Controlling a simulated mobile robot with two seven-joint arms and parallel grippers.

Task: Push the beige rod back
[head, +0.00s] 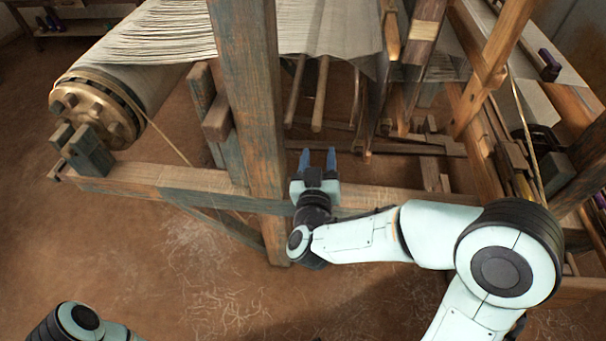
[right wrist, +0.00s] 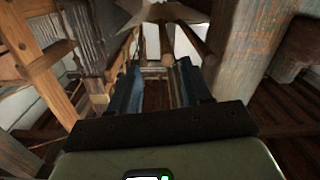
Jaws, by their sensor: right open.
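Two beige wooden rods, a left one (head: 296,90) and a right one (head: 320,95), slant down from under the cloth in the head view. I cannot tell for sure which is the task's rod. My right gripper (head: 318,160) is open and empty, its blue fingers pointing away from me, just short of the rods' lower ends. In the right wrist view, a rod with a rounded end (right wrist: 168,60) shows beyond and between the fingertips (right wrist: 160,78); no contact is visible. Only part of my left arm shows at the lower left; its gripper is out of view.
A thick upright post (head: 250,90) stands just left of my right gripper. A horizontal beam (head: 190,184) crosses under my right wrist. The cloth roller (head: 100,105) is at the left, more loom frame (head: 492,60) at the right.

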